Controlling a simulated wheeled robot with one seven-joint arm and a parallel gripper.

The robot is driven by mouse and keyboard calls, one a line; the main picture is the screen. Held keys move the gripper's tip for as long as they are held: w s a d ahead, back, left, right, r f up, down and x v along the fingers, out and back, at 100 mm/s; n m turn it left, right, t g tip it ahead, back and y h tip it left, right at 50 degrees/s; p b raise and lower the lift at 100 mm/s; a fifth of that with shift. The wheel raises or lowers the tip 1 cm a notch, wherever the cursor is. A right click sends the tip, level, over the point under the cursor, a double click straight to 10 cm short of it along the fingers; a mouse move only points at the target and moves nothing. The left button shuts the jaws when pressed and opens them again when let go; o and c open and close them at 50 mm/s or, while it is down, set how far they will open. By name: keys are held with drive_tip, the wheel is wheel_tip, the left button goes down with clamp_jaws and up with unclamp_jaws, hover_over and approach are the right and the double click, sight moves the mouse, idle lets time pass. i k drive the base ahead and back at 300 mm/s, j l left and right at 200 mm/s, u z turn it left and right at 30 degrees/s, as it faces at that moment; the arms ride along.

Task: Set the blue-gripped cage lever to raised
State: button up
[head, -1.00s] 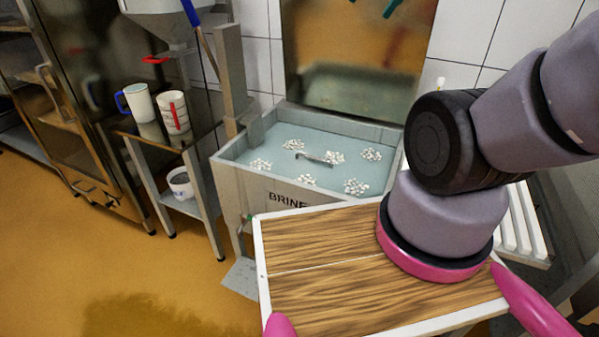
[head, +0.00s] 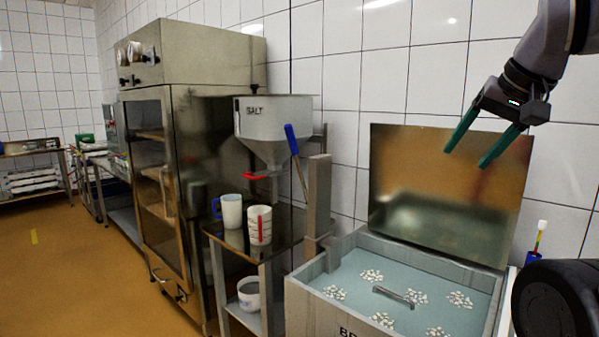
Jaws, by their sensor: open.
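The blue-gripped lever (head: 292,139) shows in the head view above and left of the brine tank (head: 305,304). Its blue grip is at the upper end, and its thin rod slopes down to the right towards a grey post (head: 318,195). The rod's lower end and pivot are not clear. A grey metal bar (head: 395,297) shows in the tank; I cannot tell whether it belongs to the cage. My gripper (head: 465,158) is open and empty at upper right, its teal fingers pointing down-left in front of the upright metal panel, well right of the lever.
A salt hopper (head: 272,125) with a red handle (head: 262,176) stands close behind and left of the lever. Below it, a white mug (head: 231,211) and a red-marked jug (head: 259,226) stand on a metal table. White clumps (head: 372,275) sit in the brine.

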sight(288, 129)
drive_tip(key=k+j, duration=0.1)
drive_tip(key=j, duration=2)
drive_tip(key=i, duration=0.05)
